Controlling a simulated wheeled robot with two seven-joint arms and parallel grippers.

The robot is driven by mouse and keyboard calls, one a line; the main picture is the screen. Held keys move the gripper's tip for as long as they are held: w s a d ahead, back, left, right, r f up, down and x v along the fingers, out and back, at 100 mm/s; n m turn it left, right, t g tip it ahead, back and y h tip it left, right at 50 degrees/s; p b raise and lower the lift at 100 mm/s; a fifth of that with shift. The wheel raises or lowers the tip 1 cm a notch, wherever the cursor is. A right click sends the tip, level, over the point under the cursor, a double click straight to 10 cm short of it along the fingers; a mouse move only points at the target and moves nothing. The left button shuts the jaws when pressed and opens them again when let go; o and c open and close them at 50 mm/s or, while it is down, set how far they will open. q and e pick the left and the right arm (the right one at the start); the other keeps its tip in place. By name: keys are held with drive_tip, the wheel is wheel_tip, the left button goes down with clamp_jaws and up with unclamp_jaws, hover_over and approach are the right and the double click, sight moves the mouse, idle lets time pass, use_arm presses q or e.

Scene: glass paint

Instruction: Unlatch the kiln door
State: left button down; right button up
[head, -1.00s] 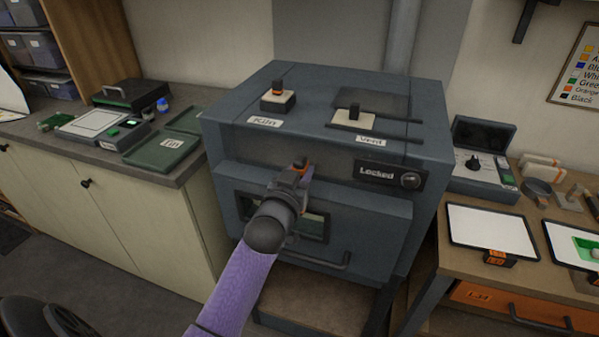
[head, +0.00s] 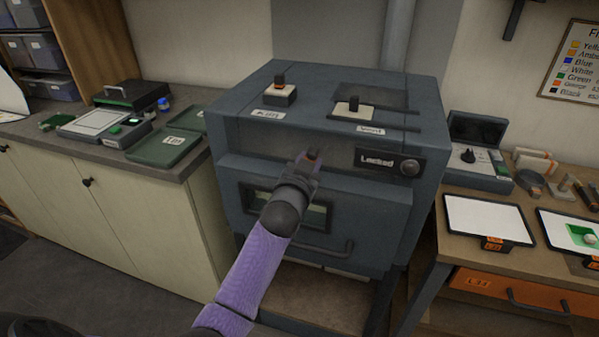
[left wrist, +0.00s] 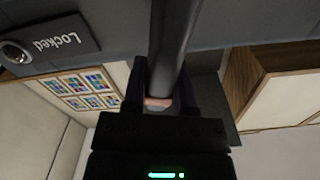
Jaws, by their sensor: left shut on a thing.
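The blue-grey kiln (head: 330,140) stands in the middle of the head view with its door (head: 365,207) closed. A plate reading "Locked" (head: 376,159), with a round knob at its right end, is on the kiln front; it also shows in the left wrist view (left wrist: 55,42). My left gripper (head: 309,161) is at the kiln front, left of the plate. In the left wrist view its fingers (left wrist: 160,98) are shut on a dark latch handle (left wrist: 172,50) with an orange part between them. My gripper hides most of the latch in the head view. My right gripper is not in view.
Two switches, one labelled "Kiln" (head: 280,94) and one labelled "Vent" (head: 353,108), are on the kiln top. A door pull bar (head: 325,251) juts out below my gripper. A counter with green trays (head: 164,147) is at left; a wooden bench (head: 460,255) is at right.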

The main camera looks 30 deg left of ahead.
use_arm(q)
drive_tip(key=shift+w+d+f+m, duration=0.15)
drive_tip(key=shift+d+m, duration=0.2)
drive_tip(key=shift+m, duration=0.65)
drive_tip(key=shift+w+d+f+m+b, duration=0.1)
drive_tip(key=shift+d+f+m+b, duration=0.4)
drive_tip(key=shift+m, duration=1.6)
drive_tip(key=shift+w+d+f+m+b, duration=0.15)
drive_tip(key=shift+f+m, duration=0.55)
drive_tip(key=shift+m, duration=1.4)
drive_tip(key=shift+s+d+f+m+b, duration=0.1)
drive_tip(key=shift+d+f+m+b, duration=0.4)
drive_tip(key=shift+m, duration=1.6)
drive_tip(key=shift+a+f, duration=0.1)
drive_tip(key=shift+f, duration=0.05)
drive_tip(key=shift+c, duration=2)
unclamp_jaws()
